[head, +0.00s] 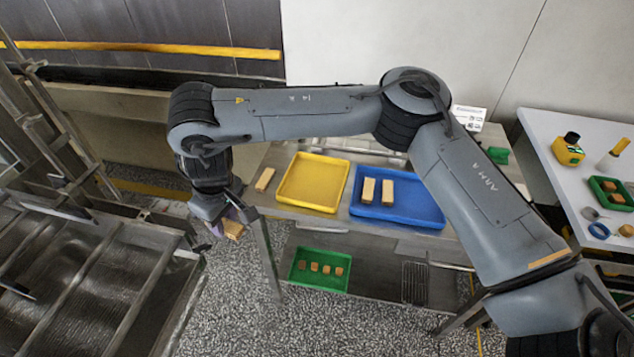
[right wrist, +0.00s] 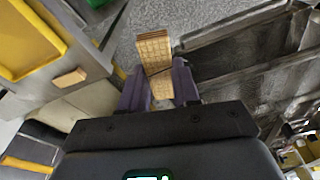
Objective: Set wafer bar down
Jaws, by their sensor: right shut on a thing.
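A wafer bar (right wrist: 155,52) with a light brown grid face stands out between the fingers of my right gripper (right wrist: 160,88) in the right wrist view. The gripper is shut on it. In the head view the same bar (head: 234,230) shows at the end of my right arm, with the gripper (head: 222,222) partly hidden by the wrist. The bar is held between the bench and the enrober mesh (head: 85,290) at the left. Whether it touches anything below cannot be told. My left gripper is not in view.
A yellow tray (head: 345,175) and a blue tray (head: 425,219) with two pale bars sit on the bench. Another bar (head: 264,179) lies left of the yellow tray. A green tray (head: 297,281) with several small pieces is lower down. A metal rail frame (head: 52,130) stands at the left.

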